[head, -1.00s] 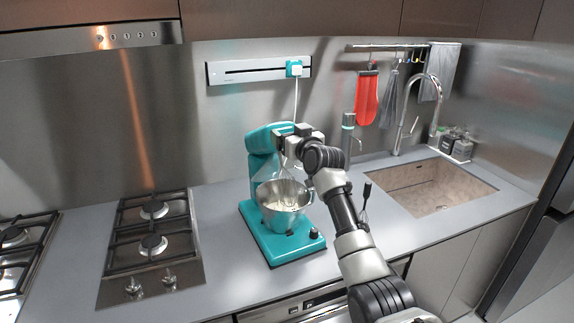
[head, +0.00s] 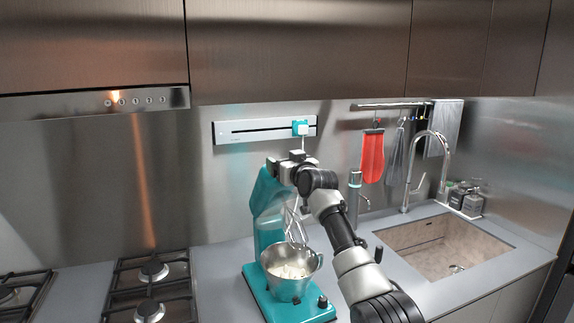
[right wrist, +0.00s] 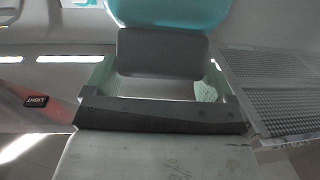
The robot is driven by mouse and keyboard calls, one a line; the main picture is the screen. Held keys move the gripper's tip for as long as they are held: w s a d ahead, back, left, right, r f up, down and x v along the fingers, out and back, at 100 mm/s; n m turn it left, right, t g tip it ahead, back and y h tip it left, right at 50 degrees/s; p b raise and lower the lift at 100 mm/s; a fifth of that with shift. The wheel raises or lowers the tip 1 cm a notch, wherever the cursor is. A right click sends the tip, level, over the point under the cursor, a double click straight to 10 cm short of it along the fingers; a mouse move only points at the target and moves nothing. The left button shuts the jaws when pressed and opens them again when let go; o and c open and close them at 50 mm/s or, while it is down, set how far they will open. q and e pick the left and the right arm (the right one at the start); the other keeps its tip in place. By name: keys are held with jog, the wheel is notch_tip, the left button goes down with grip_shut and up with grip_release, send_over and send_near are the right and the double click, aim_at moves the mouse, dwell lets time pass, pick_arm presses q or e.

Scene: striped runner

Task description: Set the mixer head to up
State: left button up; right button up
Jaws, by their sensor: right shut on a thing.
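The teal stand mixer (head: 262,226) stands on the counter in the head view. Its head (head: 268,192) is tilted up, with the front end raised and the whisk (head: 294,222) hanging at a slant above the metal bowl (head: 291,288). The bowl holds something pale. My right gripper (head: 291,163) is at the raised front end of the mixer head. In the right wrist view, the jaws (right wrist: 158,85) are around a grey part at the end of the teal head (right wrist: 168,12). My left gripper is in neither view.
A gas hob (head: 152,285) is at the left and a sink (head: 440,246) at the right. A wall rail with a teal-and-white plug (head: 300,128) is behind the mixer. A teal-topped bottle-like item (head: 355,186) stands near my right arm. Cupboards (head: 300,50) hang above.

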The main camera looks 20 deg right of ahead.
jog(key=o, duration=1)
jog(key=shift+c, duration=0.2)
jog(key=shift+o, duration=0.7)
jog(key=shift+w+f, duration=0.15)
jog(key=shift+w, duration=0.05)
jog(key=shift+s, duration=0.1)
jog(key=s+d+b, duration=0.1)
jog(key=s+b, duration=0.3)
jog(key=s, duration=0.6)
jog(key=shift+s+d, duration=0.15)
jog(key=shift+s, duration=0.15)
